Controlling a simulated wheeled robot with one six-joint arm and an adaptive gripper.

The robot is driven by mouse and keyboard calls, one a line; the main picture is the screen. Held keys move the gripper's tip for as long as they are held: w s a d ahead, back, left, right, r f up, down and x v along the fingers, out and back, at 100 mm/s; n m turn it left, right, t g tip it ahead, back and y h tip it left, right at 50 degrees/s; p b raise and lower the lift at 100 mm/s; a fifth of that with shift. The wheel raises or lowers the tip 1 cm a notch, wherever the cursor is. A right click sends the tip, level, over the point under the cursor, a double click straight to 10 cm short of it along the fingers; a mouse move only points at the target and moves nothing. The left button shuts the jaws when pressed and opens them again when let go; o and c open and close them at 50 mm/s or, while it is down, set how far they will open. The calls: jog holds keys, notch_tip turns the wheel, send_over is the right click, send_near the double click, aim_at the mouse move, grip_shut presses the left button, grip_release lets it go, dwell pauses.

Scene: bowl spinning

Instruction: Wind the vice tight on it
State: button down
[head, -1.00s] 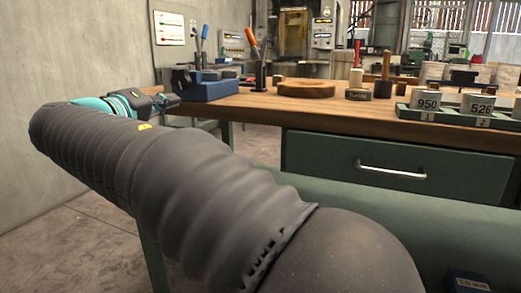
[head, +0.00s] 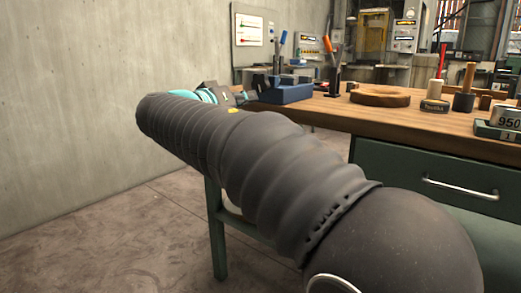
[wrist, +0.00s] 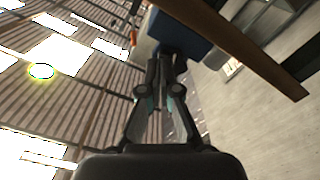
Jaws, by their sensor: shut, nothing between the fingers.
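The blue vice (head: 288,94) stands at the left end of the wooden bench. Its jaws look dark on top; whether anything sits between them is too small to tell. In the wrist view its blue body (wrist: 184,28) shows at the top, just beyond the fingers. My gripper (head: 243,97) is at the left end of the vice, partly hidden behind my arm. In the wrist view my gripper (wrist: 165,62) is shut with nothing between its fingers. Its tips overlap a dark part in front of the vice, and I cannot tell whether they touch it. The vice's handle is not clear.
The bench (head: 415,118) holds a round wooden board (head: 380,96), a hammer or mallet (head: 465,90) and a green tray (head: 498,131) at right.

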aim_at(277, 92)
jog(key=shift+p+x, duration=0.5)
jog(key=shift+x, duration=2.8)
jog(key=shift+w+d, duration=0.1)
jog(key=shift+d, duration=0.05)
jog(key=shift+w+a+f+b, duration=0.1)
jog(key=shift+a+f+b, duration=0.15)
jog(key=shift+b, duration=0.3)
jog(key=shift+w+a+f+b, duration=0.25)
jog(key=shift+a+f+b, duration=0.1)
jog(key=shift+b, duration=0.5)
jog(key=shift+w+a+f, duration=0.15)
jog(key=shift+w+a, duration=0.4)
jog(key=shift+a, duration=0.15)
